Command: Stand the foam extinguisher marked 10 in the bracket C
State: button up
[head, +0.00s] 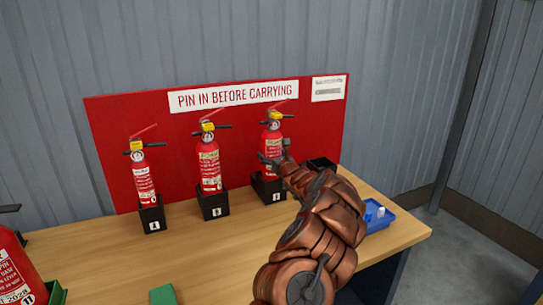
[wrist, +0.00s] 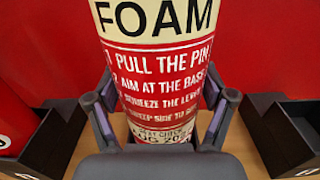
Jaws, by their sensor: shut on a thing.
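My gripper (head: 276,157) is shut on a red extinguisher (head: 272,137) with a yellow collar, the rightmost of three at the red board. In the wrist view, the fingers (wrist: 160,102) hold both sides of the extinguisher's body (wrist: 155,60), whose cream label reads FOAM. Its number does not show. The extinguisher looks upright at a black bracket (head: 268,190) with a small white label too small to read. The gripper hides the base in the wrist view, so I cannot tell whether it is fully seated.
Two more extinguishers (head: 145,180) (head: 209,165) stand in black brackets to the left. Another black bracket (head: 320,163) is at the right, near a blue tray (head: 377,221). An extinguisher marked 11 (head: 20,280) is at the front left.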

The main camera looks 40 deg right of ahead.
jog(key=shift+r, duration=0.3)
jog(key=o, duration=1.6)
jog(key=shift+o, duration=0.4)
jog(key=shift+f, duration=0.1)
jog(key=shift+f, duration=0.2)
jog(key=shift+s, duration=0.1)
jog(key=shift+v, duration=1.15)
jog(key=v, duration=0.9)
jog(key=shift+s+a, duration=0.2)
jog(key=shift+s, duration=0.05)
